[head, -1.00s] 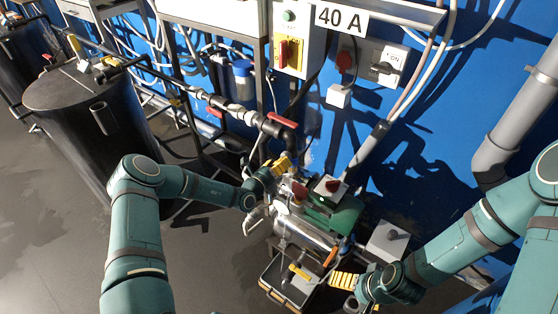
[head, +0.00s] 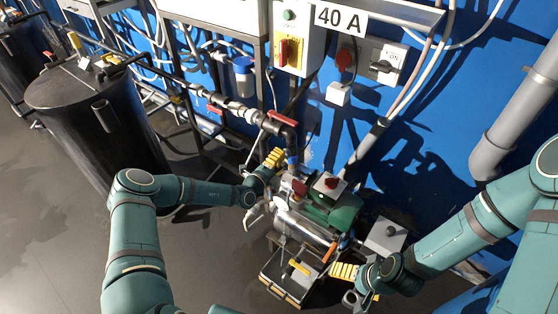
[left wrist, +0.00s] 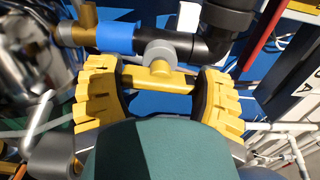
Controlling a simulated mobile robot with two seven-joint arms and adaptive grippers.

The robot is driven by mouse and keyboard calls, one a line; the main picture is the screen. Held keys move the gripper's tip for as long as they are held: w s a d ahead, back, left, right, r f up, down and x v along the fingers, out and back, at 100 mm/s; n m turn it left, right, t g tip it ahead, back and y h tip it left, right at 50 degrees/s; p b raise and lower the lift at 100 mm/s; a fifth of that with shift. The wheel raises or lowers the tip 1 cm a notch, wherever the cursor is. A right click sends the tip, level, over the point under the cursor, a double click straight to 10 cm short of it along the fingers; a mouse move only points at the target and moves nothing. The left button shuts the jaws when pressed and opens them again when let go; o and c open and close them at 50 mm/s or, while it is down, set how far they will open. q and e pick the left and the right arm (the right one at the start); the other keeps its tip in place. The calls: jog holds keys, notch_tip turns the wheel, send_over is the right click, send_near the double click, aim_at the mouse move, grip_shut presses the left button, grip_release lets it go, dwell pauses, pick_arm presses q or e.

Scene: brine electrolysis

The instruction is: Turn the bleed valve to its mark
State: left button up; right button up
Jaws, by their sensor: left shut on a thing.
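The bleed valve shows in the left wrist view as a grey round body (left wrist: 160,53) with a yellow bar handle (left wrist: 147,79), on a pipe with a blue sleeve (left wrist: 118,37). My left gripper (left wrist: 158,82) is shut on this handle, one yellow finger at each end of the bar. In the head view my left gripper (head: 273,160) is beside the vertical pipe above the pump; the handle is too small to make out there. I cannot see the valve's mark. My right gripper (head: 343,271) is low near the pump's right front; its opening is unclear.
A green motor (head: 335,214) and steel pump stand on a low frame, below and to the right of my left gripper. A red-handled valve (head: 282,118) is on the pipe above. A black tank (head: 95,125) stands left. Open floor lies in front.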

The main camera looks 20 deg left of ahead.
pick_arm(q)
jog(key=shift+a+n, duration=0.1)
jog(key=shift+n, duration=0.3)
jog(key=o, duration=1.1)
jog(key=shift+o, duration=0.2)
jog(key=v, duration=1.2)
